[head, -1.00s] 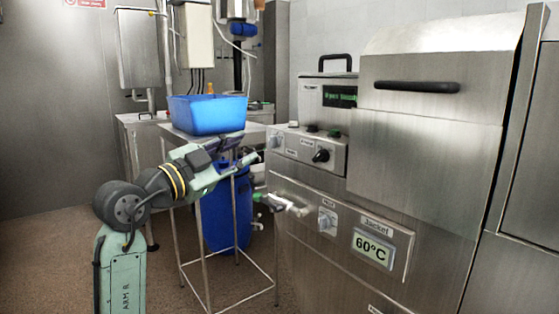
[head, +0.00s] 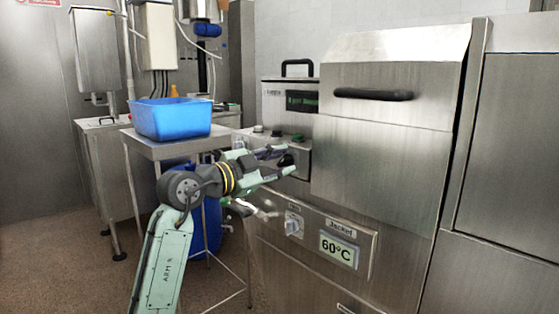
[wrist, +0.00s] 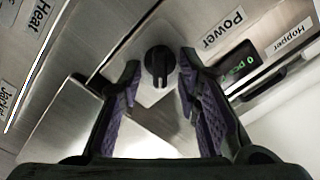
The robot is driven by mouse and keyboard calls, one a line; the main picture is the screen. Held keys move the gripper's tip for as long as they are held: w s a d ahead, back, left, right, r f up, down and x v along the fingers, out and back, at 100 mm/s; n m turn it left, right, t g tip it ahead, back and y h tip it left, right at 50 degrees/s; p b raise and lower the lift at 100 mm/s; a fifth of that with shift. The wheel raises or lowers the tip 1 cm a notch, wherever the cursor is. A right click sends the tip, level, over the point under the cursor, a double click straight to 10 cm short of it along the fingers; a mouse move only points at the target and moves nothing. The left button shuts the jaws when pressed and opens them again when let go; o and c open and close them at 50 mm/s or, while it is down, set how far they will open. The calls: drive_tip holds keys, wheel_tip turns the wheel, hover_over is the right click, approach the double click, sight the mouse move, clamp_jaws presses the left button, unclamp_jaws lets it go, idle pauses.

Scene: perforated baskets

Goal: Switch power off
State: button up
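The black power knob (wrist: 159,66) sits on the metal panel beside the "Power" label (wrist: 223,30) in the wrist view. Its grip ridge runs roughly up and down in that picture. My gripper (wrist: 160,63) is open, with one purple-padded finger to each side of the knob and gaps visible between pads and knob. In the head view, my gripper (head: 287,162) is at the front of the control box, and its fingers partly hide the knob. A small display (wrist: 240,67) near the label shows green text.
A lower panel carries another knob (head: 293,225) and the "Jacket" display (head: 338,250) reading 60°C. A steel hood with a black handle (head: 373,94) stands right of the control box. A blue tub (head: 171,119) sits on a steel table at left, near my arm.

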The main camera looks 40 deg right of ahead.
drive_tip(key=shift+d, duration=0.1)
drive_tip(key=shift+c, duration=0.6)
clamp_jaws()
drive_tip(key=shift+n, duration=0.4)
drive_tip(key=n+p, duration=0.2)
drive_tip(key=n, duration=0.1)
drive_tip(key=shift+r+n+p, duration=0.2)
drive_tip(key=shift+n+p, duration=0.1)
drive_tip(key=shift+p, duration=0.05)
drive_tip(key=n+p, duration=0.2)
drive_tip(key=n, duration=0.1)
drive_tip(key=shift+w+n, duration=0.15)
drive_tip(key=shift+n, duration=0.15)
drive_tip(key=n+p, duration=0.4)
drive_tip(key=n, duration=0.1)
drive_tip(key=shift+w, duration=0.1)
drive_tip(key=shift+w+f+n+p, duration=0.15)
drive_tip(key=shift+n+p, duration=1.45)
drive_tip(key=shift+n, duration=0.9)
